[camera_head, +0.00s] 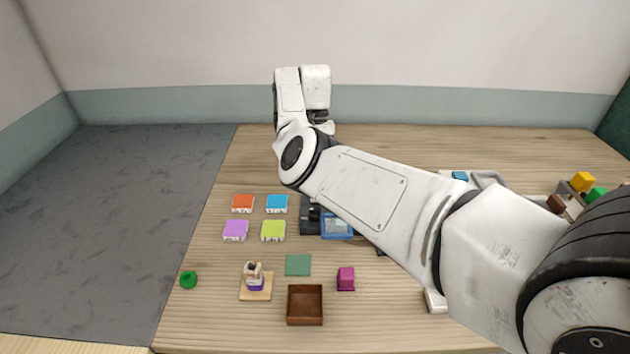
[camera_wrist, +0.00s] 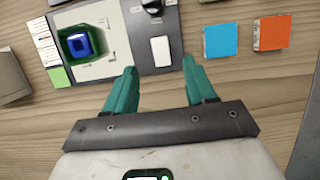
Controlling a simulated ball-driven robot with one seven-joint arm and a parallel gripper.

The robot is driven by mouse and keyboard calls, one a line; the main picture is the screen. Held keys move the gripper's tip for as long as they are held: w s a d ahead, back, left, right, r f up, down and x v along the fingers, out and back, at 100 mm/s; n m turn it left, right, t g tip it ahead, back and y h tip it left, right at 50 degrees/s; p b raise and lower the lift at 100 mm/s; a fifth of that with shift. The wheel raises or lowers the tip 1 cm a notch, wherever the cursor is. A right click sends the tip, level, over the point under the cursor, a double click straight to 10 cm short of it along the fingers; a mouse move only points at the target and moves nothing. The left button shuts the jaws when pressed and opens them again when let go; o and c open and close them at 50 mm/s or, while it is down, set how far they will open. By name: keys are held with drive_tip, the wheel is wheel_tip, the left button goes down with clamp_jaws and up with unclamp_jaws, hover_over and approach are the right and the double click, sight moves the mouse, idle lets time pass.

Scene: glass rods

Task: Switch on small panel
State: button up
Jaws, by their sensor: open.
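The small panel shows in the wrist view as a dark grey strip (camera_wrist: 165,76) beside a pale square section. A white rocker switch (camera_wrist: 160,51) sits on the strip, with a black knob (camera_wrist: 153,5) above it at the picture's edge. Whether the switch is on or off I cannot tell. The pale section frames a green recess with a blue block (camera_wrist: 79,44). My gripper (camera_wrist: 160,70) is open and empty, its teal fingers spread on either side of the switch's line. Contact with the panel cannot be told. In the head view my arm partly covers the panel (camera_head: 310,228).
Orange (camera_head: 243,203), blue (camera_head: 277,203), purple (camera_head: 236,230) and lime (camera_head: 273,230) tiles lie left of the panel. A brown box (camera_head: 305,305), magenta block (camera_head: 346,279) and small figure (camera_head: 254,275) stand in front. Wood behind the tiles is clear.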

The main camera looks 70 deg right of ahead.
drive_tip(key=shift+v, duration=1.2)
